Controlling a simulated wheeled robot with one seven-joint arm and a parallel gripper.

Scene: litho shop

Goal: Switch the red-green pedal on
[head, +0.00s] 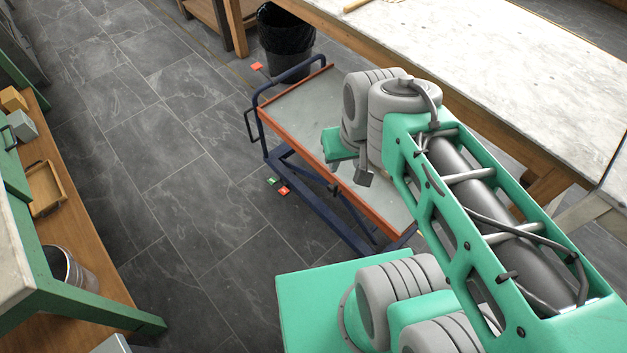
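The red-green pedal (278,187) is a small low piece on the dark tiled floor, just left of the cart's blue frame. Its green part is at the upper left and its red part at the lower right. It is too small to tell which side is pressed. My green and grey arm reaches from the lower right over the cart. I cannot make out my gripper; the arm's end is hidden behind its own grey joints. No part of my arm is seen touching the pedal.
A cart (300,92) with a blue frame and orange-rimmed top stands beside the pedal. A small red piece (257,66) shows near its handle. A black bin (284,40) and pale-topped table (500,75) lie beyond. The floor (190,190) left of the pedal is clear.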

